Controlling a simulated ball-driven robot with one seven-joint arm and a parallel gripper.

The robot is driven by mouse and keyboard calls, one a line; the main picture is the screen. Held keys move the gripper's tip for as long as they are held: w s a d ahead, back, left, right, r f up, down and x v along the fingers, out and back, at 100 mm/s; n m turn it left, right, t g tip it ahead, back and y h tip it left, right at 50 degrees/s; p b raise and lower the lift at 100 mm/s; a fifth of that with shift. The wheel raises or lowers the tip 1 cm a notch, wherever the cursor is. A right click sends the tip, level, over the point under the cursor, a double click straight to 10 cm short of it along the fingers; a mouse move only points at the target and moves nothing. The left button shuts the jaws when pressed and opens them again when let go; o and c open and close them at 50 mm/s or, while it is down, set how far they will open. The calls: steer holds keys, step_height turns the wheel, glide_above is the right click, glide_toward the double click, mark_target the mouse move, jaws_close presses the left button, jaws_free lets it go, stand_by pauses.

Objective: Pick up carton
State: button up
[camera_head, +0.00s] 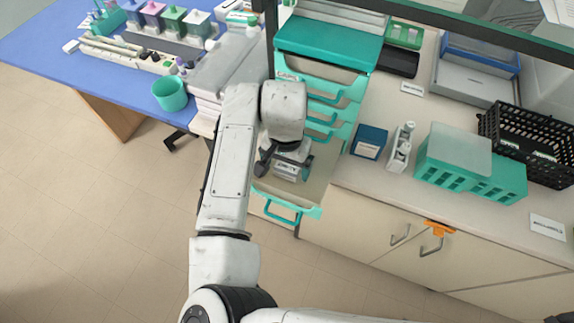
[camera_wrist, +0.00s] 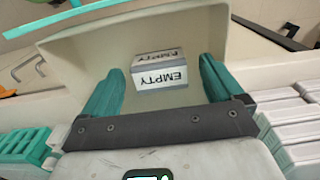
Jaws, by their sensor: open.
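The carton (camera_wrist: 158,72) is a small grey-white box with "EMPTY" on its white labels. It lies in an open, pale drawer (camera_wrist: 80,45) and shows between my gripper's fingers in the wrist view. My gripper (camera_wrist: 162,82) is open, with one teal finger to each side of the carton and a visible gap on both sides. In the head view the carton (camera_head: 287,171) is partly hidden below my gripper, inside the lowest open drawer (camera_head: 318,172). I cannot tell how far the fingertips are above it.
More teal-fronted drawers (camera_head: 335,88) stand partly open just above. The counter to the right holds a blue box (camera_head: 368,141), a white device (camera_head: 401,147), a teal rack (camera_head: 505,185) and a black crate (camera_head: 545,160). A blue table (camera_head: 45,38) with a teal cup (camera_head: 170,95) is at left.

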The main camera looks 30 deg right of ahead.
steer(key=shift+f, duration=0.9)
steer(key=c, duration=1)
steer(key=shift+r, duration=0.2)
steer(key=shift+r, duration=0.25)
steer(key=r, duration=0.1)
steer(key=r+b, duration=0.1)
steer(key=shift+s+r, duration=0.25)
steer(key=shift+r, duration=0.05)
steer(key=s+r, duration=0.3)
steer(key=s, duration=0.1)
steer(key=s+r+b, duration=0.1)
steer(key=s+r, duration=0.2)
steer(key=s, duration=0.2)
steer(key=s+r+b, duration=0.1)
steer(key=s+r, duration=0.2)
steer(key=s, duration=0.1)
steer(key=shift+s+a+r, duration=0.2)
steer(key=shift+s+r, duration=0.05)
steer(key=shift+s, duration=0.1)
